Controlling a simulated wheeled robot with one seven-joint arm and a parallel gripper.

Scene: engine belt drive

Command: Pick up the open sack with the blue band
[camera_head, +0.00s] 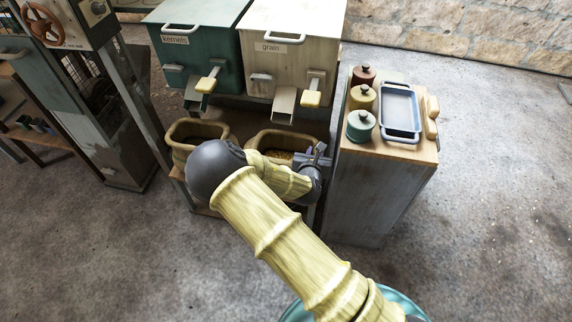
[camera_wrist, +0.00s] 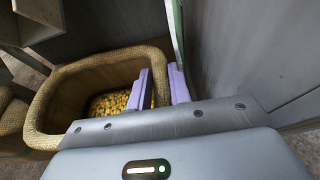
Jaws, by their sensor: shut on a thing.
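An open woven sack (camera_head: 258,138) stands below the grain bin's chute, with yellow grain in its bottom. It fills the left and middle of the wrist view (camera_wrist: 44,112). My gripper (camera_wrist: 161,88) is shut on this sack's right rim, with one pale purple finger inside and one outside. In the head view my gripper (camera_head: 318,160) is at the sack's right side, and my arm hides much of its front. A second open sack (camera_head: 181,135) stands to the left, below the kernels chute. No blue band shows on either sack; their lower fronts are mostly hidden.
The green kernels bin (camera_head: 205,45) and white grain bin (camera_head: 292,50) hang above with their chutes. A grey cabinet (camera_head: 375,190) stands close on the right, bearing several canisters and a blue tray (camera_head: 400,112). A frame post (camera_head: 135,100) rises at left. Floor at right is clear.

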